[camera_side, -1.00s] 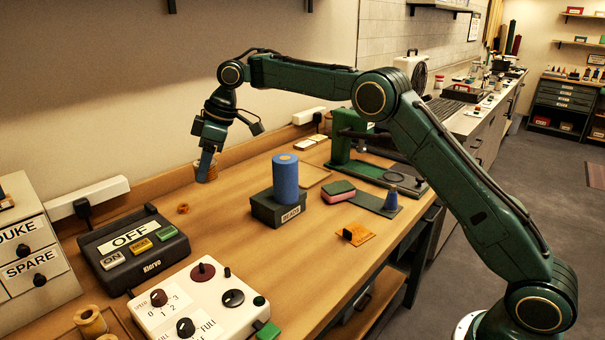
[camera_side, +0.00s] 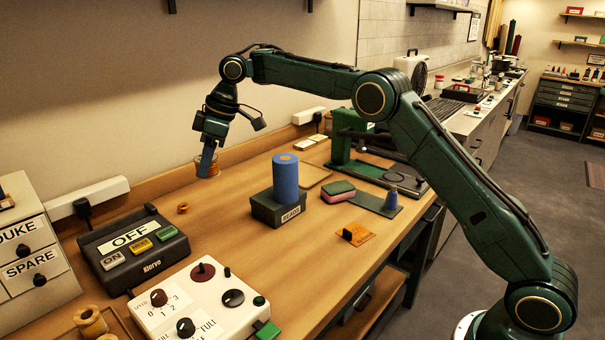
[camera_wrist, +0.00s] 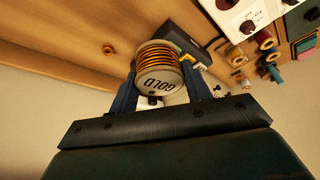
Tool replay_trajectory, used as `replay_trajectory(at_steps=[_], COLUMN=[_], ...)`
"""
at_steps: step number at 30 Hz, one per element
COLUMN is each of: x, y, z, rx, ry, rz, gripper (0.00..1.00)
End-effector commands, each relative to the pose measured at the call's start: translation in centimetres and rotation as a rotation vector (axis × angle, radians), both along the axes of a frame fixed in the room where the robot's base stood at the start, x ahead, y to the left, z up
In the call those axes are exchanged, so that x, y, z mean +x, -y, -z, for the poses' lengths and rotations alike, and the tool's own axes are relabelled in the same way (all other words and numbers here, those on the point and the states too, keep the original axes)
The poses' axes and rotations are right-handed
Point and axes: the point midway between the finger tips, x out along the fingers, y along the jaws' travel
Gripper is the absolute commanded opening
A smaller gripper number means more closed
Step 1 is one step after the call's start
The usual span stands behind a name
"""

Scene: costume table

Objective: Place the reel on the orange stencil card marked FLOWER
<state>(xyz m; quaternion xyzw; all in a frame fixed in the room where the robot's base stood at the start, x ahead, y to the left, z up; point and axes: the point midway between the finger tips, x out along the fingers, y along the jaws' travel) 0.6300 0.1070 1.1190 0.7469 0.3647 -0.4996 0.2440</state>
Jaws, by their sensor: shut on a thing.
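In the side view my gripper (camera_side: 207,164) is at the back left of the table, shut on the reel (camera_side: 215,168), which is partly hidden by a finger and looks just above the wood. The orange stencil card (camera_side: 364,236) lies near the table's front edge, right of my gripper. A small dark knob or block (camera_side: 347,234) stands on it. Its lettering is too small to read.
A tall blue cylinder (camera_side: 286,178) stands on a dark BEADS box (camera_side: 265,208) between my gripper and the card. A small orange ring (camera_side: 183,208) lies near my gripper.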

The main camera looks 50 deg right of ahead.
Motion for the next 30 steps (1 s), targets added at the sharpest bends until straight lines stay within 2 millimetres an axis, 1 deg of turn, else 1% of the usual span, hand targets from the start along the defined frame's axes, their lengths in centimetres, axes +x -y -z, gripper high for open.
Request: replay_trajectory(at_steps=[5,8,14,18,21,24,30], x=[-0.6,-1.2,-3.8,-6.4,-8.6,-10.9,-15.9], y=[2.1,4.1,9.6,13.6,16.2,18.5,22.3], z=[-0.2,-0.4,-0.7,-0.8,-0.9,-0.9,-0.9], rx=[0.0,0.0,0.001,0.0,0.001,0.001,0.001], ry=[0.0,0.001,0.001,0.001,0.0,0.001,0.001], rz=[-0.008,-0.02,-0.058,-0.094,-0.119,-0.144,-0.194], gripper=[0.25,0.25,0.25,0.25,0.25,0.25,0.25])
